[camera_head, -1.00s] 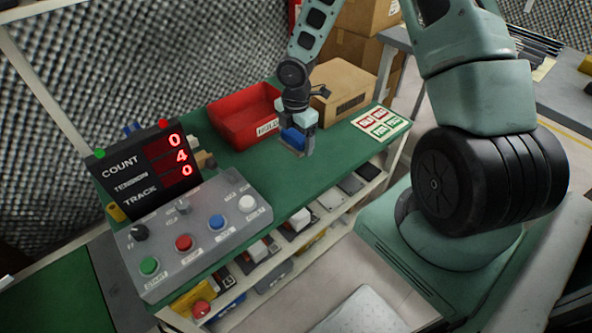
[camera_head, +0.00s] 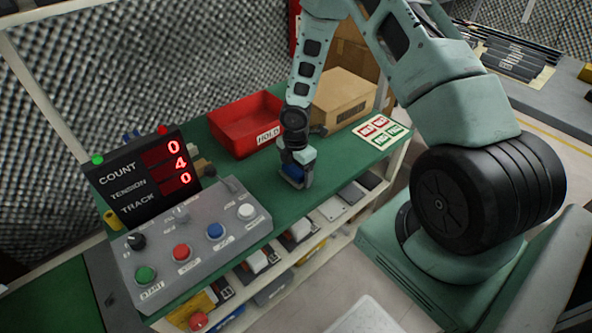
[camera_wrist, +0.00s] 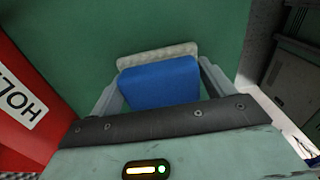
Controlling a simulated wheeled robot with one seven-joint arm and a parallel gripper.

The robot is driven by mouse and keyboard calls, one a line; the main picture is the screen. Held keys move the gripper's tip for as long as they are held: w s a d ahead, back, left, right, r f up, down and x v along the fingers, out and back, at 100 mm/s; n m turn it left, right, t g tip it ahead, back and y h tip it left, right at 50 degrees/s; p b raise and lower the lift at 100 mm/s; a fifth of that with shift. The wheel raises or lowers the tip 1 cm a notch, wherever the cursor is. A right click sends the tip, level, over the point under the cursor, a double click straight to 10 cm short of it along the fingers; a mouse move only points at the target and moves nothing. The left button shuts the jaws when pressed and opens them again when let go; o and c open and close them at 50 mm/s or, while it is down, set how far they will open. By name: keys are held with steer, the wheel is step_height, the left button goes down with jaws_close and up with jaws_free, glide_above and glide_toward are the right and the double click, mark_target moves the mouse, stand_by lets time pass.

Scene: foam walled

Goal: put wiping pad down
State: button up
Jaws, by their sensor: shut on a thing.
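The wiping pad has a blue block-like back (camera_wrist: 160,82) and a pale textured face (camera_wrist: 158,54) along its far edge. My gripper (camera_wrist: 160,88) is shut on the blue back, with one finger on each side in the wrist view. In the head view my gripper (camera_head: 294,178) is low over the green bench top (camera_head: 240,182), near its front edge, and the blue of the pad (camera_head: 292,171) shows partly between the fingers. I cannot tell whether the pad touches the bench.
A red HOLD bin (camera_head: 236,138) and a cardboard box (camera_head: 345,92) stand behind my gripper. A grey button panel (camera_head: 190,240) and a COUNT display (camera_head: 145,180) are to the left. A card with red and green squares (camera_head: 380,131) lies to the right. Green bench around the gripper is clear.

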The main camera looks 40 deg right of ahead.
steer(key=shift+f, duration=0.1)
steer(key=shift+f, duration=0.25)
steer(key=o, duration=1)
steer(key=shift+c, duration=0.2)
steer(key=shift+b, duration=0.35)
